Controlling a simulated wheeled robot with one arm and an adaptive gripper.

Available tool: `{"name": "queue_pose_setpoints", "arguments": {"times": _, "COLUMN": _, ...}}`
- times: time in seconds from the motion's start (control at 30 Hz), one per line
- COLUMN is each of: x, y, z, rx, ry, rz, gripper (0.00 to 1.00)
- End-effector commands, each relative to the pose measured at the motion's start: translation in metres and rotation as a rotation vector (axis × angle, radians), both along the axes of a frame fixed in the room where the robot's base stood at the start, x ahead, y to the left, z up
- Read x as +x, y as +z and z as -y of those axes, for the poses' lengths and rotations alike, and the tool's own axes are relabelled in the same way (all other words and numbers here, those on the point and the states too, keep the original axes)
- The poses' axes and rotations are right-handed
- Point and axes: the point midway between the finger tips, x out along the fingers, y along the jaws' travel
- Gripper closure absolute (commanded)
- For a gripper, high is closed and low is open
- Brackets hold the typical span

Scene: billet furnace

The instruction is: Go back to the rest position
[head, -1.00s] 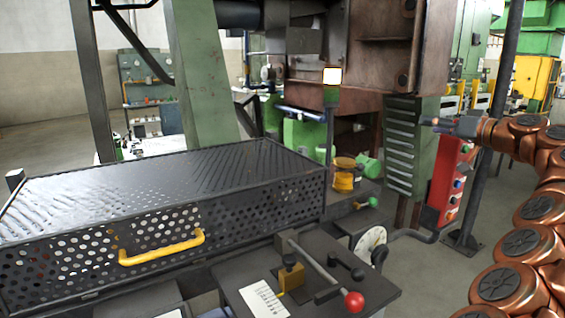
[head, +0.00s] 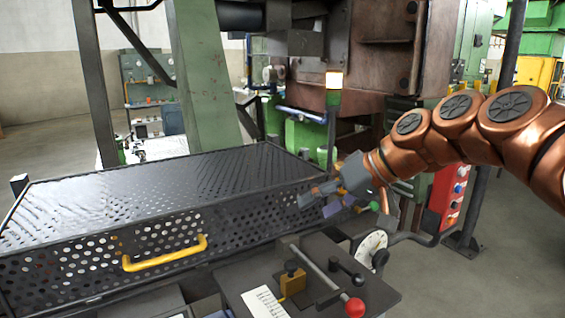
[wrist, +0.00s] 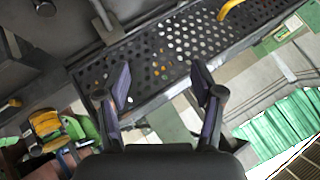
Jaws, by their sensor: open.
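My gripper (head: 318,203) is in the middle of the head view, reached in from the right on my copper-coloured arm. It is open and empty, beside the right end of the black perforated guard (head: 255,205) and above the black control desk. In the wrist view my gripper (wrist: 160,92) shows two spread dark fingers with nothing between them. The perforated guard (wrist: 175,48) with its yellow handle (wrist: 230,8) lies beyond the fingertips there.
The desk carries a lever with a red knob (head: 353,305) and a white dial (head: 373,248). A red button box (head: 452,195) stands behind my arm. A signal lamp (head: 333,80) stands on a post behind my gripper. Floor at the lower right is clear.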

Motion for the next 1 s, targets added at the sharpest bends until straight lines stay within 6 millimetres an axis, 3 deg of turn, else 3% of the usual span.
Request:
{"name": "queue_pose_setpoints", "arguments": {"times": 0.03, "x": -0.019, "y": -0.012, "z": -0.004, "rx": -0.042, "ry": 0.004, "rz": -0.034, "gripper": 0.33}}
{"name": "queue_pose_setpoints", "arguments": {"times": 0.17, "x": -0.063, "y": -0.048, "z": -0.008, "rx": -0.149, "ry": -0.002, "rz": -0.125, "gripper": 0.33}}
{"name": "queue_pose_setpoints", "arguments": {"times": 0.33, "x": -0.121, "y": -0.096, "z": 0.004, "rx": -0.296, "ry": -0.037, "rz": -0.24, "gripper": 0.33}}
{"name": "queue_pose_setpoints", "arguments": {"times": 0.7, "x": -0.25, "y": -0.191, "z": 0.071, "rx": -0.607, "ry": -0.203, "rz": -0.491, "gripper": 0.33}}
{"name": "queue_pose_setpoints", "arguments": {"times": 0.8, "x": -0.279, "y": -0.207, "z": 0.088, "rx": -0.666, "ry": -0.249, "rz": -0.545, "gripper": 0.33}}
{"name": "queue_pose_setpoints", "arguments": {"times": 1.0, "x": -0.311, "y": -0.224, "z": 0.108, "rx": -0.727, "ry": -0.303, "rz": -0.606, "gripper": 0.33}}
